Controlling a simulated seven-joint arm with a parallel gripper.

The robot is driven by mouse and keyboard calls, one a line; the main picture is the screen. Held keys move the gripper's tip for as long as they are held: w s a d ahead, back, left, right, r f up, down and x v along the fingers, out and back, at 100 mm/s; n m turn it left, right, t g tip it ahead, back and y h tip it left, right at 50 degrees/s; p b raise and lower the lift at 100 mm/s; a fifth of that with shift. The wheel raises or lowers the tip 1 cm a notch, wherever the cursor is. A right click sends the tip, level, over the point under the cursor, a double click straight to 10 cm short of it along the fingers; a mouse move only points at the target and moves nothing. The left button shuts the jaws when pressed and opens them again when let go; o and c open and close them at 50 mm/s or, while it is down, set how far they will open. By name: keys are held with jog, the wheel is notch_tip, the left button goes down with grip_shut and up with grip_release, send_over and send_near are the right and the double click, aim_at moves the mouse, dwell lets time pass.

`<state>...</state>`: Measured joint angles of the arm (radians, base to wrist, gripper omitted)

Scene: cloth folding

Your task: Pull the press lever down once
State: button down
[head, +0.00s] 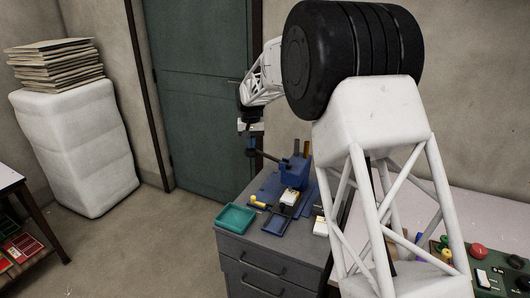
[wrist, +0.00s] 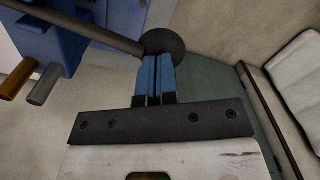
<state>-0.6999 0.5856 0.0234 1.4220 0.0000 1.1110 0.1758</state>
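The blue press (head: 292,173) stands on a grey cabinet, and part of it shows at the upper left of the wrist view (wrist: 55,30). Its dark lever (head: 268,156) sticks out to the left and ends in a black ball knob (wrist: 163,43). In the wrist view the lever bar (wrist: 85,27) runs from the upper left to the knob. My gripper (head: 250,145) points down right over the knob. Its two blue fingers (wrist: 154,62) lie side by side, shut with nothing between them. Their tips overlap the knob in view; I cannot tell whether they touch it.
On the cabinet (head: 272,252) are a teal tray (head: 235,218), a blue tray (head: 275,224), a yellow-handled tool (head: 257,203) and a pale block (head: 289,198). A control panel (head: 490,270) is at the lower right. A green door (head: 205,90) stands behind.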

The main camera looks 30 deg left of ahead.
aim_at(252, 152)
jog(key=shift+f, duration=2.2)
jog(key=shift+r, duration=4)
